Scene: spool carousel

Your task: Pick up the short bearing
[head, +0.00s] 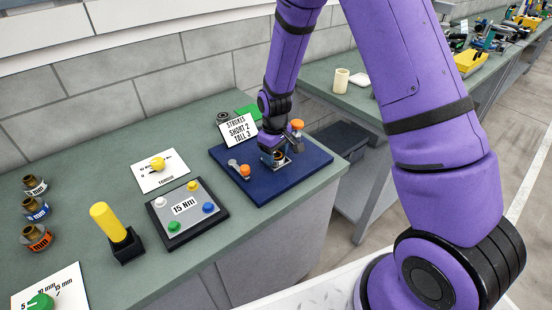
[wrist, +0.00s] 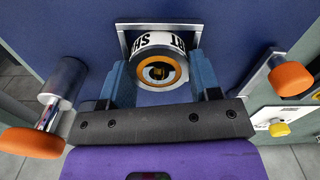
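The short bearing (wrist: 163,69) has an orange ring, a dark centre and a white band with partly visible black letters. It sits upright in a square metal holder (wrist: 124,35) on the blue board. In the wrist view, the two blue fingers of my gripper (wrist: 163,76) stand on either side of it, very close. I cannot tell whether they touch it. In the head view, my gripper (head: 275,152) points down over the holder (head: 284,163) and hides most of the bearing.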

